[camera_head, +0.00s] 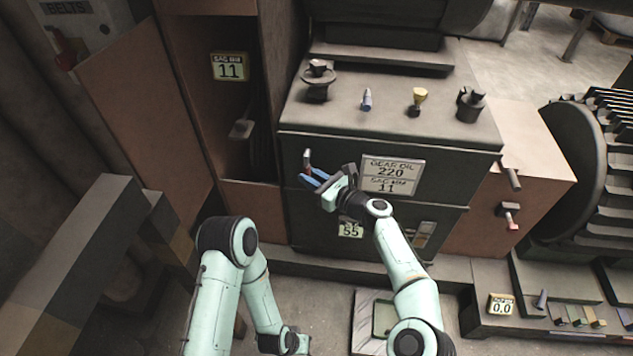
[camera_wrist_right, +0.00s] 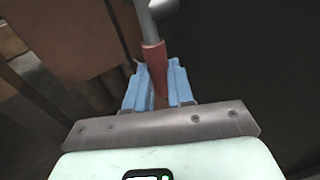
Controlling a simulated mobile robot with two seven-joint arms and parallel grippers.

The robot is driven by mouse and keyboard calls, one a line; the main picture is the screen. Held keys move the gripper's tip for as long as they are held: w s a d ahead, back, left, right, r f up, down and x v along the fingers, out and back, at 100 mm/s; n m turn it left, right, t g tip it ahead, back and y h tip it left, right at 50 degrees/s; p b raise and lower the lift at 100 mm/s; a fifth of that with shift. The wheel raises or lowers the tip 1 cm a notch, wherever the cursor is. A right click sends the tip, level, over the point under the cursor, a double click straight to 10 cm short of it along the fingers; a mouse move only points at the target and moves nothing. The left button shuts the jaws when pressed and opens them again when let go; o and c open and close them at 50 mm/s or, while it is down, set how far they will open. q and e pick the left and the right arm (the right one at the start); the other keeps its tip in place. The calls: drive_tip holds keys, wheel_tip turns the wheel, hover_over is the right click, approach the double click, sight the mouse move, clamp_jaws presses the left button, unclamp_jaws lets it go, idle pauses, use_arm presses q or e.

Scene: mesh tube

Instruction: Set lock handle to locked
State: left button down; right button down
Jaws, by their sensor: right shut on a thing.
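A lever handle (camera_head: 307,160) stands out from the left part of the dark cabinet front. In the right wrist view the lever (camera_wrist_right: 152,50) has a grey metal shaft and a dull red grip. My right gripper (camera_head: 313,178) is at this lever, and its blue fingers (camera_wrist_right: 158,82) are shut on the lower end of the red grip, one on each side. The lower tip of the grip is partly hidden between the fingers. My left arm is bent low in front of the cabinet, and its gripper is not in view.
A plate reading GEAR OIL 220 (camera_head: 392,174) is right of the gripper. The cabinet top (camera_head: 345,112) carries several knobs and a small handwheel (camera_head: 318,80). An open brown door (camera_head: 140,110) stands left. A red-tipped lever (camera_head: 509,215) is at right.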

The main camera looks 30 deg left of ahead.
use_arm(q)
drive_tip(key=shift+s+f, duration=0.2)
drive_tip(key=shift+s, duration=0.1)
use_arm(e)
drive_tip(key=shift+r, duration=0.1)
drive_tip(key=c, duration=1)
unclamp_jaws()
drive_tip(key=shift+o, duration=0.2)
use_arm(q)
drive_tip(key=shift+r, duration=0.1)
drive_tip(key=s+d+r+g+h+p, duration=0.1)
drive_tip(key=s+d+r+p, duration=0.2)
drive_tip(key=r+p, duration=0.1)
drive_tip(key=shift+r, duration=0.6)
use_arm(e)
drive_tip(key=v, duration=1.3)
drive_tip(key=shift+s+d, duration=0.1)
drive_tip(key=shift+d, duration=0.05)
